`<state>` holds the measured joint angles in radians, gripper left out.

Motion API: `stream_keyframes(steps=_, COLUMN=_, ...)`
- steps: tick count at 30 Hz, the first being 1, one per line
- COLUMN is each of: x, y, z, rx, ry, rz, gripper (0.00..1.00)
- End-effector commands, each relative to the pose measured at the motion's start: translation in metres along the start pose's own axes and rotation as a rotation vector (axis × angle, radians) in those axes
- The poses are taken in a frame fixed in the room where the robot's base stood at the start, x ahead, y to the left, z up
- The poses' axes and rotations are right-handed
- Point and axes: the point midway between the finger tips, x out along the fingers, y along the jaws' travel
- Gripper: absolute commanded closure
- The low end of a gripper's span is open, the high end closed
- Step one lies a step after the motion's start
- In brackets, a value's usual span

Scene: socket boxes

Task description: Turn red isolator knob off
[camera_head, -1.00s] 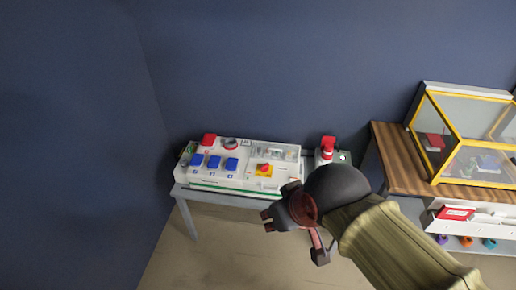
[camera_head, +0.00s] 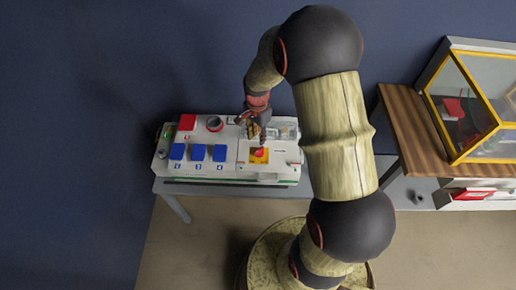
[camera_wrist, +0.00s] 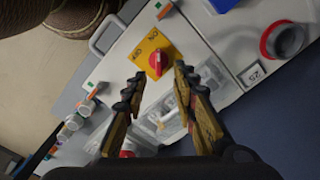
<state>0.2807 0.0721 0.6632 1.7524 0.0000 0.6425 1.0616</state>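The red isolator knob (camera_wrist: 158,62) sits on a yellow plate (camera_wrist: 148,45) on the white socket box. In the wrist view the plate carries OFF and ON lettering. In the head view the knob (camera_head: 259,154) shows at the right part of the box (camera_head: 240,172). My gripper (camera_wrist: 157,82) is open, with its two fingers apart and pointing toward the knob. The fingertips lie just short of the knob in the picture; I see nothing between them but the box face. In the head view my gripper (camera_head: 256,130) hangs over the box, just behind the yellow plate.
Blue socket covers (camera_head: 198,153), a red cover (camera_head: 187,122) and a round grey socket (camera_head: 214,124) sit to the left on the box. A clear-covered breaker section (camera_wrist: 180,105) is close to the fingers. A wooden table (camera_head: 408,140) with a yellow-framed case stands right.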

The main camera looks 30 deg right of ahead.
Motion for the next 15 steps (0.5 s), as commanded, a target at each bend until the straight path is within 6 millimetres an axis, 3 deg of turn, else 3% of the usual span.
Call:
stream_keyframes(steps=8, x=0.027, y=0.001, z=-0.004, rx=0.040, ry=-0.006, rz=0.011, gripper=0.72)
stream_keyframes(steps=15, x=0.062, y=0.002, z=-0.003, rx=0.038, ry=-0.007, rz=0.013, gripper=0.72)
